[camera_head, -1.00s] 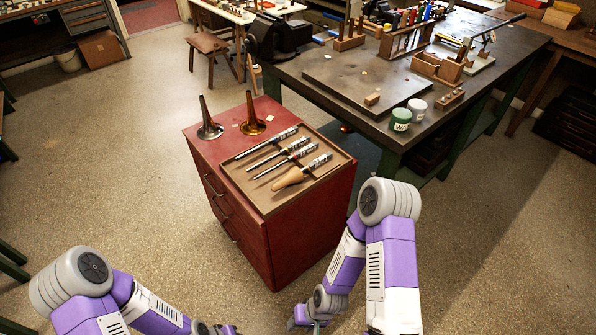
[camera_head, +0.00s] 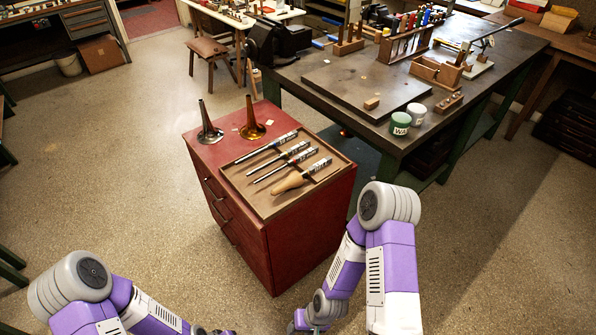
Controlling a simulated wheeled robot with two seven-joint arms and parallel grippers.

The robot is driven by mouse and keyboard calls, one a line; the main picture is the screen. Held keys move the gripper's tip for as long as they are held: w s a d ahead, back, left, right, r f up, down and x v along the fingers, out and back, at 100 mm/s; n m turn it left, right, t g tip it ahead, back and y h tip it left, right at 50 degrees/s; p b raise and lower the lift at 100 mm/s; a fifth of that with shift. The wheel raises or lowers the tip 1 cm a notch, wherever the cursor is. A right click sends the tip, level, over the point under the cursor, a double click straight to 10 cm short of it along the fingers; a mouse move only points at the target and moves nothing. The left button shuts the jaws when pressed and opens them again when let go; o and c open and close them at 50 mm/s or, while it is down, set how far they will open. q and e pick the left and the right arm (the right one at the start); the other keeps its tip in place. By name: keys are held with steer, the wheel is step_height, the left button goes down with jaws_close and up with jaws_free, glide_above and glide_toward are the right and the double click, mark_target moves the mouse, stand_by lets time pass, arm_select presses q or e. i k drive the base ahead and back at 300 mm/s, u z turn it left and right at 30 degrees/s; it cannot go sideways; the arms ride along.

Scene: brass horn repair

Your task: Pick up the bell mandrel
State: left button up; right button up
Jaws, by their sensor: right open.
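A shallow brown tray (camera_head: 262,207) lies on top of the red cabinet. It holds several slim metal tools with labelled handles, lying side by side at a slant. My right gripper (camera_head: 308,329) is low at the bottom edge, in front of the cabinet and well apart from the tray. It is open, and its fingertips are largely cut off. My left gripper (camera_head: 215,331) barely shows at the bottom edge; its jaws are hidden.
A dark flared bell (camera_head: 207,130) and a brass one (camera_head: 252,126) stand on the red cabinet (camera_head: 310,238) behind the tray. Floor left of the cabinet is clear.

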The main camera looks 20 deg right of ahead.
mark_target(296, 180)
steer(key=z, duration=2.2)
steer(key=i, duration=1.95)
steer(key=u, duration=3.85)
